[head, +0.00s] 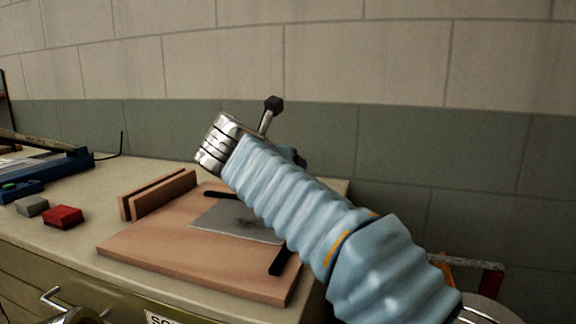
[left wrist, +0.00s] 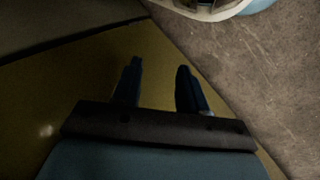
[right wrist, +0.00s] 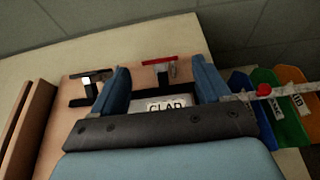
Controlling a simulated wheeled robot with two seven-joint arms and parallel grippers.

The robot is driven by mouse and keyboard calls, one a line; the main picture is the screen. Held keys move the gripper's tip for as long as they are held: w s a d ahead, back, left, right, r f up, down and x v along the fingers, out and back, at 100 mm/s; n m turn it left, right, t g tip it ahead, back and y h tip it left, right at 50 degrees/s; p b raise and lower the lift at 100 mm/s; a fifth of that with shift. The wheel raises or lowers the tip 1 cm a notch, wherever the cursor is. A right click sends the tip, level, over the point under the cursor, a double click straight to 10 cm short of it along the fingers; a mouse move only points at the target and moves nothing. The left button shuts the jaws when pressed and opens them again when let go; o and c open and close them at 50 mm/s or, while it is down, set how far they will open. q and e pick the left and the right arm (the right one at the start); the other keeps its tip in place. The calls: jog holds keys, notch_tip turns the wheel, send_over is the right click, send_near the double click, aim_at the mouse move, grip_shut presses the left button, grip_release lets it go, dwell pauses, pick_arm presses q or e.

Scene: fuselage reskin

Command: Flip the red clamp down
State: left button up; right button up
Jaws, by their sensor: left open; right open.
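The red clamp shows in the right wrist view as a red bar (right wrist: 158,61) above a small metal bracket (right wrist: 173,71), at the far edge of the wooden board (right wrist: 62,105). I cannot tell surely how far its bar is raised. My right gripper (right wrist: 162,75) is open and empty, its blue fingers on either side of the clamp in that view, apart from it. In the head view my right arm hides the clamp and the fingers. A grey sheet (head: 238,218) lies on the board. My left gripper (left wrist: 158,78) is open and empty, away from the board.
A black clamp (right wrist: 90,76) stands left of the red one. A "CLAD" label (right wrist: 167,106) shows between the right fingers. A slotted wooden block (head: 158,194), red block (head: 62,216) and grey block (head: 32,206) sit on the bench.

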jog(key=x, duration=0.5)
jog(key=shift+f, duration=0.1)
pick_arm(q)
jog(key=shift+r, duration=0.35)
pick_arm(e)
jog(key=shift+c, duration=0.2)
